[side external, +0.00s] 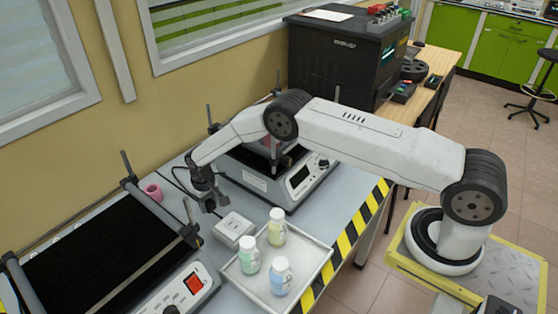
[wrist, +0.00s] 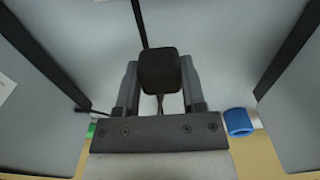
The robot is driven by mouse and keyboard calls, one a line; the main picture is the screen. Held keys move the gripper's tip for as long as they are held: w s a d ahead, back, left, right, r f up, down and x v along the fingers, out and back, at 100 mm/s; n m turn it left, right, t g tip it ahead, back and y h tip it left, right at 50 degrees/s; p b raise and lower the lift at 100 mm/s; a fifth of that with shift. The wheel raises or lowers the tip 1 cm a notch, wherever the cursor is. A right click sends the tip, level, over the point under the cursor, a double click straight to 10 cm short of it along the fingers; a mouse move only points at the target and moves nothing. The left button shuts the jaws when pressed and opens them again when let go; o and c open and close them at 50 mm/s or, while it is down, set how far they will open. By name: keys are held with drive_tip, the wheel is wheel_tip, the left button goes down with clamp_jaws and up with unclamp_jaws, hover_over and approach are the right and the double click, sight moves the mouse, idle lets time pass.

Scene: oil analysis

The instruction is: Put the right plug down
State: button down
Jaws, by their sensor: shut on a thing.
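My gripper (wrist: 159,85) is shut on a black plug (wrist: 159,68), which sits between the two fingers in the wrist view. A dark cable runs from the plug back toward the gripper's body. In the side view my gripper (side external: 211,202) points down just above and left of a white socket box (side external: 236,226) on the bench. The plug cannot be told apart from the dark fingers there. The grey surface below the plug fills most of the wrist view; whether the plug touches it is unclear.
A black-topped machine (side external: 95,252) with a red switch stands left. A machine with a small screen (side external: 301,177) stands behind. A tray (side external: 243,281) holds three bottles in front. A pink ring-shaped thing (side external: 153,191) lies near the wall; a blue one (wrist: 238,121) shows in the wrist view.

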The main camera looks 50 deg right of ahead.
sight(212, 218)
drive_tip(key=shift+f, duration=1.55)
drive_tip(key=shift+f, duration=0.6)
drive_tip(key=shift+c, duration=0.9)
unclamp_jaws()
drive_tip(key=shift+r, duration=0.1)
wheel_tip(212, 218, up, 12)
drive_tip(key=shift+f, duration=0.1)
drive_tip(key=shift+r, duration=0.6)
